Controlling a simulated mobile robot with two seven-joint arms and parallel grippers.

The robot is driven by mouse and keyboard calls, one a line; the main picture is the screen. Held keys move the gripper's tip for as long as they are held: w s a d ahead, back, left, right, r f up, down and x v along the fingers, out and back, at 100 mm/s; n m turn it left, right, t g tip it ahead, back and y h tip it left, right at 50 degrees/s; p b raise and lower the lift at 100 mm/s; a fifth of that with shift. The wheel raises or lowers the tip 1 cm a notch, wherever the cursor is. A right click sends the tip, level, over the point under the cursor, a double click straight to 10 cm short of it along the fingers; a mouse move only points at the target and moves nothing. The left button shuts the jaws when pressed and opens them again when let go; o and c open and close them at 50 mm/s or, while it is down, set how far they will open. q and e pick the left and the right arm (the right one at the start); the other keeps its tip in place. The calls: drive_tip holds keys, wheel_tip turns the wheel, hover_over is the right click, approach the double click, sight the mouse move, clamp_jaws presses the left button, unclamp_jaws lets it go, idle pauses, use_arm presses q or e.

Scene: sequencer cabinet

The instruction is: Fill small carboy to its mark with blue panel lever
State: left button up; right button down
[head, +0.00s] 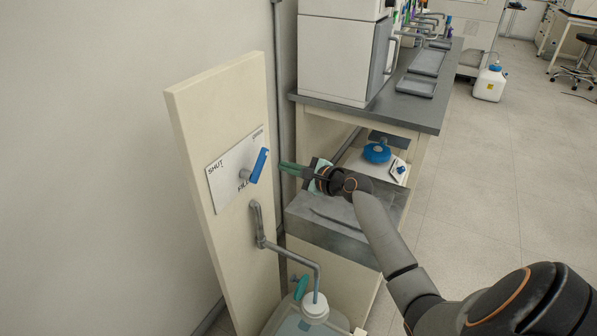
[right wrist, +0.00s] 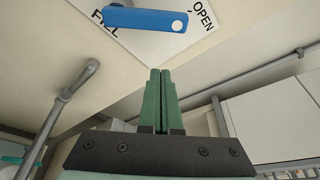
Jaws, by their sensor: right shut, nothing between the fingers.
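The blue panel lever (head: 259,165) sits on a white plate marked SHUT, FILL and OPEN, on an upright cream panel. It slants up toward OPEN, its lower end near FILL. The lever (right wrist: 145,19) also shows in the right wrist view. My right gripper (head: 283,168) is shut and empty, just right of the panel and apart from the lever; its green fingers (right wrist: 159,75) are together. A translucent carboy (head: 285,326) with a white neck stands below the spout, cut by the frame edge.
A grey pipe spout (head: 301,256) comes out of the panel. A bench (head: 426,116) with a white cabinet stands behind. A blue-lidded item (head: 377,152) is on a low shelf. Another carboy (head: 490,84) stands on the floor.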

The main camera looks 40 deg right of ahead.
use_arm(q)
drive_tip(key=shift+r+p, duration=0.85)
use_arm(e)
drive_tip(key=w+a+r, duration=0.2)
drive_tip(key=a, duration=0.1)
use_arm(q)
drive_tip(key=shift+f, duration=0.1)
use_arm(e)
drive_tip(key=shift+w, duration=0.1)
use_arm(q)
drive_tip(key=shift+s+f+b, duration=0.3)
drive_tip(key=shift+s+b, duration=0.05)
drive_tip(key=shift+s, duration=0.4)
use_arm(e)
drive_tip(key=shift+a+r+n, duration=0.15)
drive_tip(key=shift+n, duration=0.25)
